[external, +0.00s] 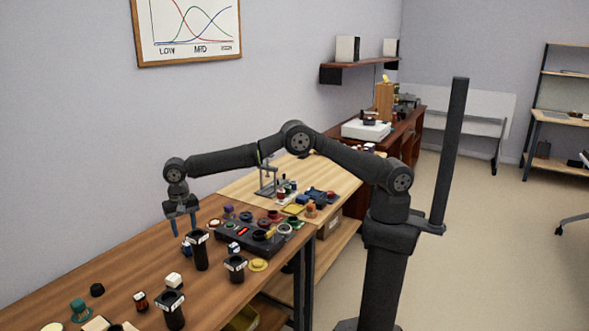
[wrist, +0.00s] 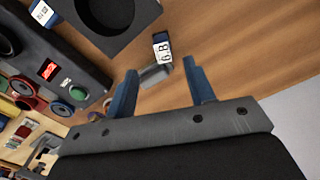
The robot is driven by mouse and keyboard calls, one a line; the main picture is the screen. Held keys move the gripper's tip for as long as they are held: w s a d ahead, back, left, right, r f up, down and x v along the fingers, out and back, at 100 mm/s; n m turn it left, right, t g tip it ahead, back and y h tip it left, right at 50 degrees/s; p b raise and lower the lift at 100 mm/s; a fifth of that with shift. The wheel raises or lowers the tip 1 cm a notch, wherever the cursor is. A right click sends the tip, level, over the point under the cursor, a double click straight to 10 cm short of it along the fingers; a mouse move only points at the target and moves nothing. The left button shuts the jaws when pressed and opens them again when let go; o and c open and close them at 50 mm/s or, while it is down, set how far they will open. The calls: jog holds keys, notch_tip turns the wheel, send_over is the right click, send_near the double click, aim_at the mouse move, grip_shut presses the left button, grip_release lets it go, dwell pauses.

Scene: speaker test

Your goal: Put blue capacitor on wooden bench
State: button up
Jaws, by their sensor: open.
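My gripper (external: 184,226) hangs low over the brown bench, fingers pointing down, open and empty. In the wrist view its blue fingers (wrist: 160,68) stand apart, with a small block labelled 6.8 (wrist: 162,47) just beyond the gap between their tips. This block has a dark blue top and a white label, and appears to be the blue capacitor. In the external view a small dark blue piece (external: 186,249) sits just below the fingertips, partly hidden by a black cylinder. The brown wooden bench top (external: 115,270) is in front; a lighter wooden bench (external: 240,185) adjoins it behind.
A tall black cylinder (external: 200,252) stands close right of the gripper. A black device with red lights (external: 245,234) and several coloured parts crowd the bench beyond it. Another blue and white block (wrist: 42,12) is at the wrist view's upper left. Bare wood lies left of the gripper.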

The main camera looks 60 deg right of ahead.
aim_at(186, 244)
notch_tip(186, 244, down, 9)
jog(key=shift+w+a+f, duration=0.1)
jog(key=shift+w+a, duration=0.05)
grip_shut()
dwell(0.5)
